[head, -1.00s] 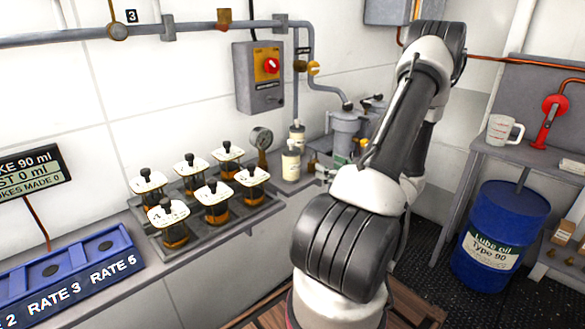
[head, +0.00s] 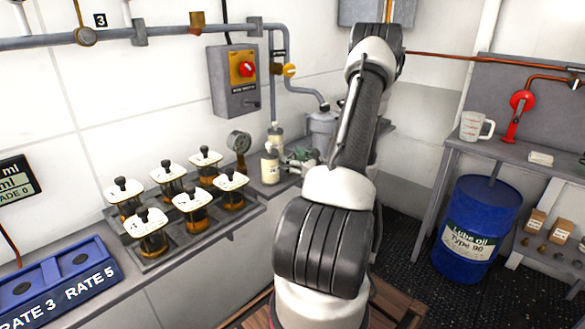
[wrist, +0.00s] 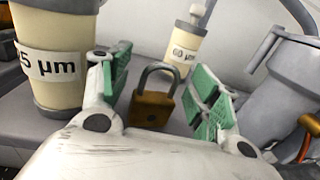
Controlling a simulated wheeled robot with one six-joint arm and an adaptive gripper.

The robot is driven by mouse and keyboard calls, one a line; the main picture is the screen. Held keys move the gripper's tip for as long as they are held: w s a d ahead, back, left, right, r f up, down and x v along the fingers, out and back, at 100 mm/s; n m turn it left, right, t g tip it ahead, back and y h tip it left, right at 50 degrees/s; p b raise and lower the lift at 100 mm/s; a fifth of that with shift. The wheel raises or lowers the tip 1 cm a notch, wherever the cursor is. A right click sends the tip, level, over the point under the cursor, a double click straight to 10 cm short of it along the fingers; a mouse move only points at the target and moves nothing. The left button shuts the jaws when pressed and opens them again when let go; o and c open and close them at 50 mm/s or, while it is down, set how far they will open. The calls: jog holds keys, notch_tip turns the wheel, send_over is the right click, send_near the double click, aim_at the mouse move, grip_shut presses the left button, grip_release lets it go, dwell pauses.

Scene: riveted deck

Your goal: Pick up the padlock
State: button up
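The padlock (wrist: 151,108) has a brown body and a grey shackle. In the wrist view it stands upright on the grey shelf, between and beyond the green pads of my gripper (wrist: 163,100). The fingers are wide apart, with a visible gap on each side of the padlock. In the head view my gripper (head: 301,155) is partly hidden behind my arm, at the right end of the shelf. I cannot make out the padlock in the head view.
A cream filter canister (wrist: 58,70) stands close to the left finger. Another canister (wrist: 186,42) is behind the padlock. A grey metal housing (wrist: 285,85) stands to the right. Several sample jars (head: 172,180) fill the shelf farther left.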

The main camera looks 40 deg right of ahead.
jog(key=c, duration=0.9)
jog(key=shift+r, duration=0.1)
notch_tip(320, 180, up, 10)
jog(key=shift+f, duration=0.1)
